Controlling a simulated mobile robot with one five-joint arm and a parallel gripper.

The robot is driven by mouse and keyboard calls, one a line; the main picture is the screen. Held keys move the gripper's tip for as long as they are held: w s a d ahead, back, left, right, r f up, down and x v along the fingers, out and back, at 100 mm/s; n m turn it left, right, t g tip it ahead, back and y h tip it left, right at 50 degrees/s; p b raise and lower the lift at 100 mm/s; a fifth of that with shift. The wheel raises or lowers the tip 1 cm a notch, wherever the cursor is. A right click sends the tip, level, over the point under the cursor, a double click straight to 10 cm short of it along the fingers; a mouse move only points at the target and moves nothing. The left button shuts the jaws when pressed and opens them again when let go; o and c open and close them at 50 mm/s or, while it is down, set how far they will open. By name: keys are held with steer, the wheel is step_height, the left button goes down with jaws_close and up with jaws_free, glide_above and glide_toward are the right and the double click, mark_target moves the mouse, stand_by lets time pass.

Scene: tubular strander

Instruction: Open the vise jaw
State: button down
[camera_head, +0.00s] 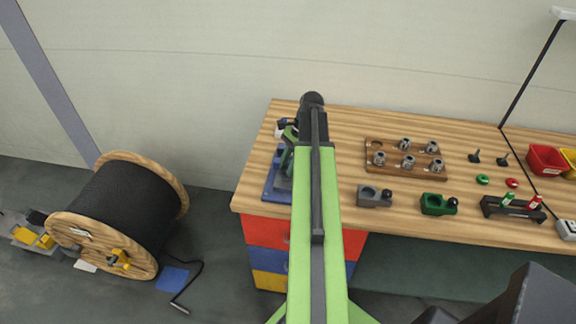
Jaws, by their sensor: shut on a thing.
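The vise (284,182) stands on a blue base plate (270,183) at the left end of the wooden workbench. My green arm reaches over the bench and hides the right side of the vise. My gripper (284,129) is small in the view, at the far side of the vise and partly covered by my own wrist. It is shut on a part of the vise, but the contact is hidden. The jaw gap cannot be made out.
Right of my arm, a wooden block (375,170) holds several metal fittings. A grey fixture (373,197) and a green fixture (438,205) stand in front of it. A cable reel (125,215) stands on the floor at left.

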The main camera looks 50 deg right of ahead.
stand_by(0.8)
steer(key=s+a, duration=0.2)
steer(key=a, duration=0.1)
steer(key=shift+a, duration=0.2)
steer(key=c, duration=1.4)
jaws_free()
steer(key=shift+w, duration=0.1)
steer(key=shift+d+r, duration=0.1)
steer(key=p+v, duration=1.6)
steer(key=v, duration=0.1)
steer(key=shift+d, duration=0.2)
